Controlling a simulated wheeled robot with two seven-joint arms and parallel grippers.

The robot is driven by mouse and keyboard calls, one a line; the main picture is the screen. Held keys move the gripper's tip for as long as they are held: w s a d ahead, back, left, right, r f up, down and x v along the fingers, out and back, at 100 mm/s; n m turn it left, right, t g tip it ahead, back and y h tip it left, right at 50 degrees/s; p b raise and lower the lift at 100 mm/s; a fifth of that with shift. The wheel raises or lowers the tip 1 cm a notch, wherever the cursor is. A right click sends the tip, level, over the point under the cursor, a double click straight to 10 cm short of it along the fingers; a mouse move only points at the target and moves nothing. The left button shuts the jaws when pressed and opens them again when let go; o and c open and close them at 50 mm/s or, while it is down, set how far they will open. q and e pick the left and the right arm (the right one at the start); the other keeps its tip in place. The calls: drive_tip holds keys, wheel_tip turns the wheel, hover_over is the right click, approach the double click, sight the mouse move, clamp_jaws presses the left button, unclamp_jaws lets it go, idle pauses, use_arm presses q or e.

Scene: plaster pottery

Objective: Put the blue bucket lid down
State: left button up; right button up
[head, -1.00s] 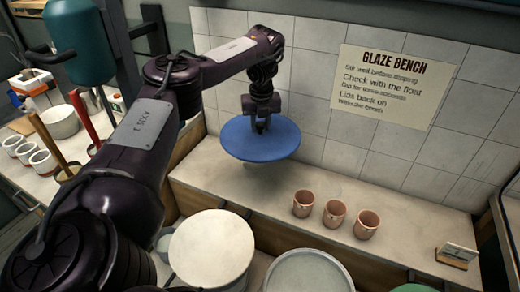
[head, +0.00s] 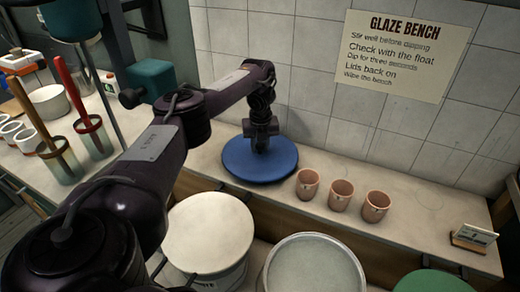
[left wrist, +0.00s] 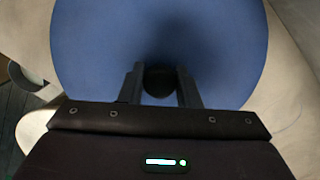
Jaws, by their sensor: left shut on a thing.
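The blue bucket lid (head: 244,167) is a round disc at the left part of the back ledge, left of the cups. It appears level and at the height of the ledge; whether it bears fully on it I cannot tell. My left gripper (head: 260,152) points down at its middle and is shut on its dark knob. In the left wrist view the lid (left wrist: 100,60) fills most of the picture, and the knob (left wrist: 158,82) sits between the fingers of the gripper (left wrist: 160,88). My right gripper is not in view.
Several terracotta cups (head: 340,195) stand on the ledge (head: 420,222) right of the lid, the nearest close to its edge. A small card holder (head: 473,238) stands further right. Buckets with a white lid (head: 208,232), a grey top (head: 314,268) and a green lid (head: 432,283) stand in front.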

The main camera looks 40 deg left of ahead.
sight(260, 144)
use_arm(q)
wheel_tip(260, 144, down, 2)
drive_tip(key=shift+f, duration=0.2)
drive_tip(key=shift+f, duration=0.15)
drive_tip(key=o, duration=1.1)
drive_tip(key=r, duration=0.4)
drive_tip(key=r+p, duration=0.1)
drive_tip(key=r, duration=0.1)
drive_tip(key=shift+s+d, duration=0.1)
drive_tip(key=shift+d, duration=0.15)
drive_tip(key=r+p, duration=0.1)
drive_tip(key=r, duration=0.1)
drive_tip(key=r+p, duration=0.1)
drive_tip(key=r, duration=0.1)
drive_tip(key=r+p, duration=0.2)
drive_tip(key=shift+s+d+r, duration=0.15)
drive_tip(key=shift+s+d, duration=0.15)
drive_tip(key=shift+d, duration=0.05)
